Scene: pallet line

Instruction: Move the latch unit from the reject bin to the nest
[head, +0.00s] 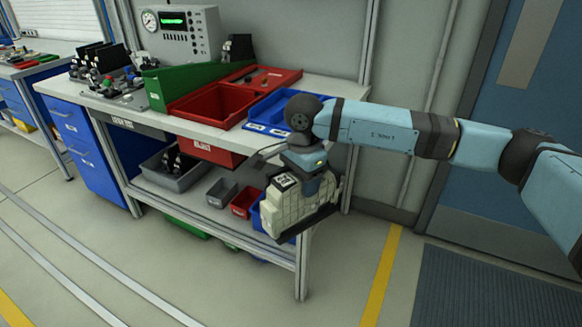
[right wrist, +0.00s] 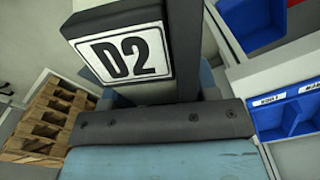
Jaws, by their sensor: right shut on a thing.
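My right gripper (head: 304,186) hangs in front of the bench's right end, with its arm coming in from the right. It is shut on what looks like the latch unit (head: 298,210), a cream, ribbed block with a dark lower edge, held tilted and clear of the bench. The jaw tips are hidden. A dark block with a D2 label (right wrist: 122,55) fills the top of the right wrist view; I cannot tell whether it belongs to the held thing. A red bin (head: 212,104) on the bench looks empty and may be the reject bin. I cannot single out the nest.
A blue bin (head: 268,112) sits at the bench's right end. A green panel (head: 185,82) and black fixtures (head: 108,68) stand to the left. A grey bin (head: 173,175) with black parts is on the lower shelf. A wooden pallet (right wrist: 48,117) shows in the wrist view.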

